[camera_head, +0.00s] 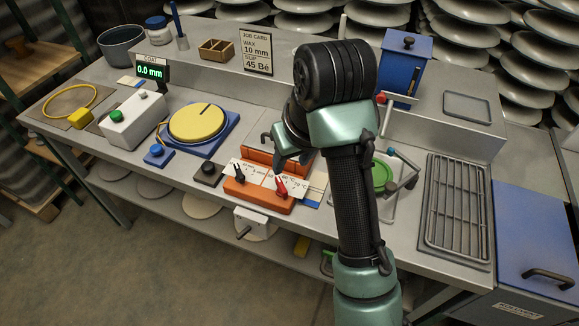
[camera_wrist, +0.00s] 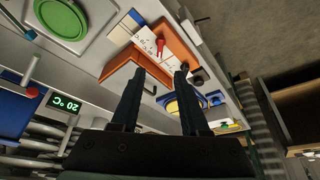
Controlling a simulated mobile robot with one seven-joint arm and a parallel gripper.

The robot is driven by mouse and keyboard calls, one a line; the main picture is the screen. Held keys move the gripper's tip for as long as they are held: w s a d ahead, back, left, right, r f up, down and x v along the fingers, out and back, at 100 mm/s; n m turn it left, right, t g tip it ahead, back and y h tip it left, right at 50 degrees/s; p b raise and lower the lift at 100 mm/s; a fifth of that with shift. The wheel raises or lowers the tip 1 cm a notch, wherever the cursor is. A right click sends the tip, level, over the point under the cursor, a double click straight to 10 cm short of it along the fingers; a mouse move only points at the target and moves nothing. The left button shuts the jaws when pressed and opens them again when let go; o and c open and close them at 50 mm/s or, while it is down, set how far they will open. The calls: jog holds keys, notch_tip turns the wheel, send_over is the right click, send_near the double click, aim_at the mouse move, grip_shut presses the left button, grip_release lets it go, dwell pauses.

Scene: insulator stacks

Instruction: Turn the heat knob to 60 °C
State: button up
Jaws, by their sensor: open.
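The orange control box (camera_head: 258,198) has a white scale plate, a black knob (camera_head: 239,174) on the left and a red knob (camera_head: 280,187) on the right. °C marks lie beside the red knob, so it appears to be the heat knob; its exact setting is too small to read. The red knob (camera_wrist: 160,46) also shows in the wrist view, beyond my fingertips. My gripper (camera_wrist: 160,70) is open and empty, apart from the knob. In the head view my arm partly hides the area right of the box. A green display (camera_wrist: 64,103) in the wrist view reads 20 °C.
A yellow disc (camera_head: 197,122) on a blue base and a black button box (camera_head: 208,174) stand left of the control box. A green round dish (camera_head: 381,177) lies behind my arm. A wire rack (camera_head: 457,205) is at the right. A job card (camera_head: 257,52) stands behind.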

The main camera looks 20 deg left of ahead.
aim_at(281, 184)
jog(key=b+x, duration=0.5)
jog(key=x, duration=0.8)
jog(key=shift+s, duration=0.1)
jog(key=shift+c, duration=0.2)
grip_shut()
